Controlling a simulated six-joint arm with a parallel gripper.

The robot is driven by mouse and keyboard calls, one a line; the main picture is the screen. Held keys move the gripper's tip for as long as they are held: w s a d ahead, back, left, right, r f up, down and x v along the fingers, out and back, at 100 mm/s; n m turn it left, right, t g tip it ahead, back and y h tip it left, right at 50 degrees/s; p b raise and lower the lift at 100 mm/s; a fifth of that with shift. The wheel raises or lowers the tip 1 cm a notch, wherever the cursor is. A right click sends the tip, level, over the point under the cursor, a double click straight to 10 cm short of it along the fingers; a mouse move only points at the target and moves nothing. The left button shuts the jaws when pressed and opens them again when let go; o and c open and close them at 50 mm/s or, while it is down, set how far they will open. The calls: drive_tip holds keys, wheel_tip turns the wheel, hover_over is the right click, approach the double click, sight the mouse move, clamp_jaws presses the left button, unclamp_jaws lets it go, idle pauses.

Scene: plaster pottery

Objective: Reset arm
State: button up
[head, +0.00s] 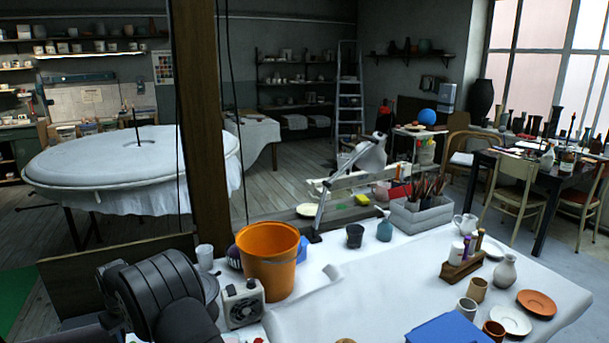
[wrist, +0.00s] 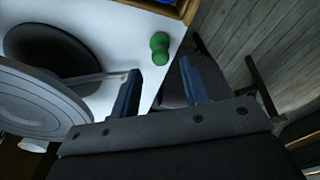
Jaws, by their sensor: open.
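My gripper (wrist: 161,88) shows in the wrist view with its two dark blue fingers spread apart and nothing between them. It is near the edge of a white surface (wrist: 105,28). A small green object (wrist: 160,45) sits on that surface just beyond the fingertips, apart from them. In the head view, my black arm is at the bottom left, and I cannot make out the gripper there.
A white-covered table (head: 370,285) holds an orange bucket (head: 268,265), a grey box of brushes (head: 422,215), a blue block (head: 450,328) and several cups. In the wrist view, a grey disc (wrist: 35,100) is at left, and plank floor (wrist: 250,40) is at right.

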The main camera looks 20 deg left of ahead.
drive_tip(key=f, duration=0.5)
drive_tip(key=shift+a+f, duration=0.3)
wheel_tip(320, 180, up, 4)
drive_tip(key=shift+w+r, duration=0.1)
drive_tip(key=shift+r, duration=0.15)
drive_tip(key=w+d+r+m, duration=0.2)
drive_tip(key=w+d+r, duration=0.2)
drive_tip(key=w+d, duration=0.75)
drive_tip(key=w+d+r+m, duration=0.2)
drive_tip(key=w+d+r, duration=0.2)
drive_tip(key=w+d, duration=0.75)
drive_tip(key=w+d+f+m+t+h, duration=0.1)
drive_tip(key=d+m, duration=0.8)
drive_tip(key=d, duration=3)
drive_tip(key=shift+w+d+m, duration=0.2)
drive_tip(key=shift+w+m, duration=0.1)
drive_tip(key=shift+w, duration=0.45)
drive_tip(key=shift+a, duration=0.1)
